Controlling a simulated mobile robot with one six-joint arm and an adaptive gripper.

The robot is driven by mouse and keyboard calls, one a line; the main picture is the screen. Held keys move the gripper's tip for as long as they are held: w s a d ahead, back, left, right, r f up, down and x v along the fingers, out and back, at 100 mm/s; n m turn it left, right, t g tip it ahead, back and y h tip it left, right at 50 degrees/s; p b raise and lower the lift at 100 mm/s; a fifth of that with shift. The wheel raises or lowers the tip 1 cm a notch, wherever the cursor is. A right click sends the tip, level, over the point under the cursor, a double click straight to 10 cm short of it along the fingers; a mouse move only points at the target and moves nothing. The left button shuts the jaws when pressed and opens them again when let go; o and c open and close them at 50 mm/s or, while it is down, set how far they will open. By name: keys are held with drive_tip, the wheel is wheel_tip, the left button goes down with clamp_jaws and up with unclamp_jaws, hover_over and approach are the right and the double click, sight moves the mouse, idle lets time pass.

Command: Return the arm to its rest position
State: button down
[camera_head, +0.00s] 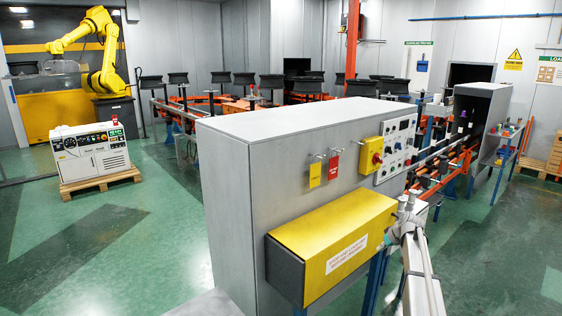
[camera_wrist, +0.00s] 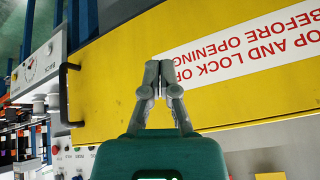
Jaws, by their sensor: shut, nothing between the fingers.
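My gripper (camera_wrist: 162,72) shows in the wrist view with its two grey fingers brought together at the tips and nothing between them. It is in front of the yellow cover (camera_wrist: 115,80) with the white warning label (camera_wrist: 245,40). How far the fingertips are from the cover is hard to tell. In the head view my grey arm (camera_head: 420,270) rises at the lower right, beside the right end of the yellow cover (camera_head: 335,232). The gripper's fingers cannot be made out clearly there.
The cover is on a large grey cabinet (camera_head: 225,190) with a control panel (camera_head: 397,148) and red and yellow tags. A black handle (camera_wrist: 65,95) sticks out near the fingers. A conveyor line and blue stand (camera_head: 500,150) lie beyond. Green floor (camera_head: 480,260) is open at right.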

drive_tip(key=s+a+f+m+g+h, duration=0.1)
drive_tip(key=s+a, duration=0.6)
drive_tip(key=s, duration=0.5)
drive_tip(key=s+a+f+m+g+h, duration=0.1)
drive_tip(key=s+a+g, duration=0.1)
drive_tip(key=s+a, duration=0.5)
drive_tip(key=s+a+m+g+h, duration=0.1)
drive_tip(key=s+a, duration=0.7)
drive_tip(key=s, duration=0.9)
drive_tip(key=shift+s+f+g, duration=0.25)
drive_tip(key=shift+f+g, duration=0.15)
drive_tip(key=shift+g, duration=0.2)
